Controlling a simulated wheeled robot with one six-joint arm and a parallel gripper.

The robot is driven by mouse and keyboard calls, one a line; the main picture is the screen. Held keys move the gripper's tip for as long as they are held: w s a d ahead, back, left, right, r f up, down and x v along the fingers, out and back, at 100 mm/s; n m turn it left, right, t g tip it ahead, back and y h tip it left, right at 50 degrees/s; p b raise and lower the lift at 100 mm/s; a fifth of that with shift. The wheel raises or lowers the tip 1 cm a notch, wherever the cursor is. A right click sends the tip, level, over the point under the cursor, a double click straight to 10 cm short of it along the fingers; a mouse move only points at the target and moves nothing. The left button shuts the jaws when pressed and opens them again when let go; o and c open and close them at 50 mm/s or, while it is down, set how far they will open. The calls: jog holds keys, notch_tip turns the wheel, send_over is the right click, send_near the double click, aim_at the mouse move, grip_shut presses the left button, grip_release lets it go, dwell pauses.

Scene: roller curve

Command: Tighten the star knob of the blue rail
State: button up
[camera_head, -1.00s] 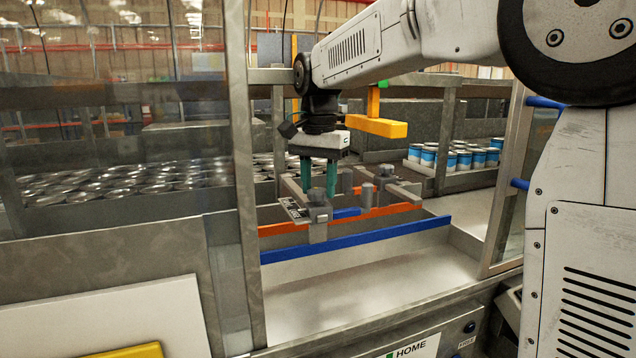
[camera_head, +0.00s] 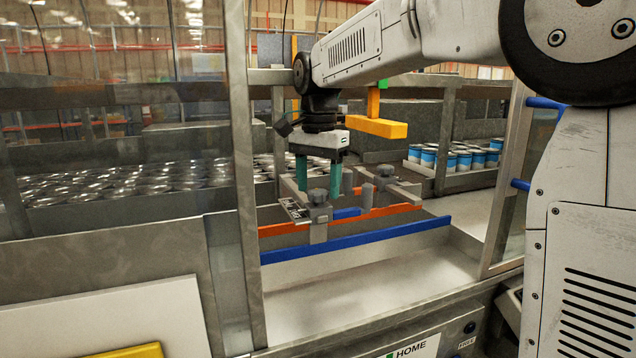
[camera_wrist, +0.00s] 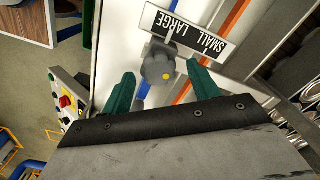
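The blue rail (camera_head: 365,242) runs along the near side of the conveyor lane. A grey star knob (camera_head: 318,195) sits on a clamp block above it. In the wrist view the knob (camera_wrist: 157,66) has a yellow dot on its rim, and the blue rail (camera_wrist: 142,93) passes under its clamp. My gripper (camera_head: 318,194) points down over the knob. Its green fingers are open, one on each side of the knob. In the wrist view a gap shows between each finger and the knob, so the gripper (camera_wrist: 158,75) appears not to touch it.
A SMALL/LARGE scale plate (camera_wrist: 184,32) lies beside the knob. An orange rail (camera_head: 395,212) and a second clamp post (camera_head: 384,172) stand behind. A metal guard post (camera_head: 245,180) is at left; cans (camera_head: 455,157) stand at back right.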

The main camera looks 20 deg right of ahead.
aim_at(318, 190)
notch_tip(318, 190, up, 8)
jog(key=shift+f, duration=0.15)
dwell(0.5)
jog(key=s+d+f+n, duration=0.1)
jog(key=s+f+n, duration=0.1)
jog(key=s, duration=0.6)
jog(key=s+d+f+n, duration=0.1)
jog(key=s+f+n, duration=0.2)
jog(key=s, duration=0.5)
jog(key=shift+s+f+t, duration=0.2)
jog(key=shift+f+t, duration=0.1)
jog(key=shift+f, duration=0.05)
jog(key=s+f+n, duration=0.2)
jog(key=s+f, duration=0.2)
jog(key=s, duration=0.1)
jog(key=s+f+n, duration=0.2)
jog(key=s+f, duration=0.3)
jog(key=s+d+f+n, duration=0.1)
jog(key=s+f+n, duration=0.1)
jog(key=s+f, duration=0.2)
jog(key=shift+s+f+t, duration=0.35)
jog(key=shift+s+t, duration=0.05)
jog(key=shift+s, duration=0.3)
jog(key=shift+c, duration=0.2)
